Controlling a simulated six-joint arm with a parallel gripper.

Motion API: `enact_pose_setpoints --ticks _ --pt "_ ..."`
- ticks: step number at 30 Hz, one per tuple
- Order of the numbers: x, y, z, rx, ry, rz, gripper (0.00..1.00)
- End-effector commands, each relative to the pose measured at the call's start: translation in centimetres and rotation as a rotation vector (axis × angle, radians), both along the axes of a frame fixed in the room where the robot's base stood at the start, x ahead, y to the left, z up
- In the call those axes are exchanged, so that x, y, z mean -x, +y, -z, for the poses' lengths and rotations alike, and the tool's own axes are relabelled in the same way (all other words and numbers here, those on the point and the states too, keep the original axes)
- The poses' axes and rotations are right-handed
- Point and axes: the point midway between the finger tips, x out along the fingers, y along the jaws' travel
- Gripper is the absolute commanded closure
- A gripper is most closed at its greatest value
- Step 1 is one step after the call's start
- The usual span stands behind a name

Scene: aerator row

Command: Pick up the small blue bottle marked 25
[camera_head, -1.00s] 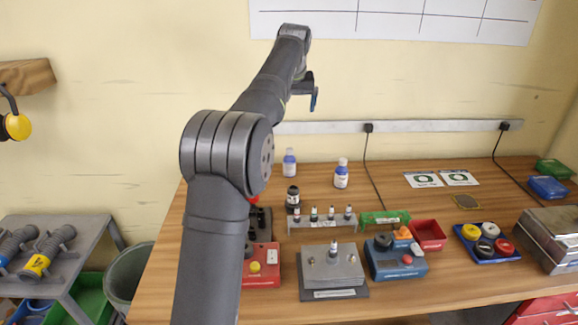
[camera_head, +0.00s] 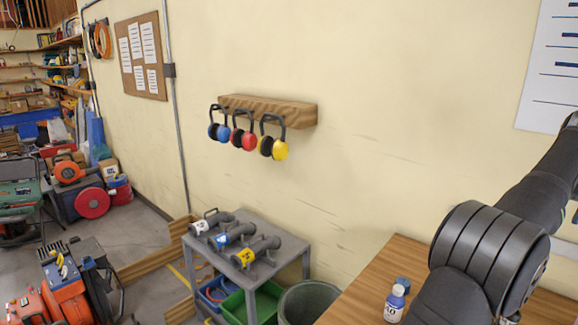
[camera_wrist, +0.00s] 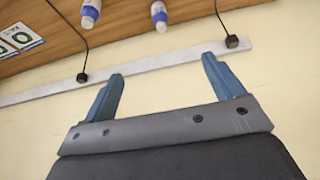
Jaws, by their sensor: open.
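A small bottle with a white label and blue cap (camera_head: 394,304) stands on the wooden bench beside my arm in the head view. Its label seems to read 20, but the print is small. In the wrist view two white-and-blue bottles, one left (camera_wrist: 91,12) and one right (camera_wrist: 159,15), show at the top edge, upside down in the picture. I cannot read a 25 on either. My gripper (camera_wrist: 163,68) is open and empty, its blue fingers apart from the bottles and facing the wall. It is outside the head view.
A wall rail (camera_wrist: 150,72) with two black cables crosses the wrist view near the fingers. In the head view a grey cart (camera_head: 245,240) with pipe pieces and a bin (camera_head: 308,302) stand left of the bench (camera_head: 370,277). Ear defenders (camera_head: 243,138) hang above.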

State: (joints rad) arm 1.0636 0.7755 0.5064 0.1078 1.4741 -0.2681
Motion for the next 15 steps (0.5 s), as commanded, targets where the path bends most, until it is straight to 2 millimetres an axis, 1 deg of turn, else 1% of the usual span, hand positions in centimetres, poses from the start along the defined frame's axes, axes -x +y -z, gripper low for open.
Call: enact_pose_setpoints --ticks 1,2,3,11,14,15 --pt "0.0 0.0 0.0 0.0 0.0 0.0 0.24" --pt "0.0 0.0 0.0 0.0 0.0 0.0 0.29" --pt "0.0 0.0 0.0 0.0 0.0 0.0 0.33" --pt "-0.1 0.0 0.3 0.001 0.001 0.006 0.33" --pt "-0.8 -0.3 2.1 0.008 0.0 0.058 0.33" --pt "-1.3 -0.6 3.3 0.017 -0.002 0.096 0.33"
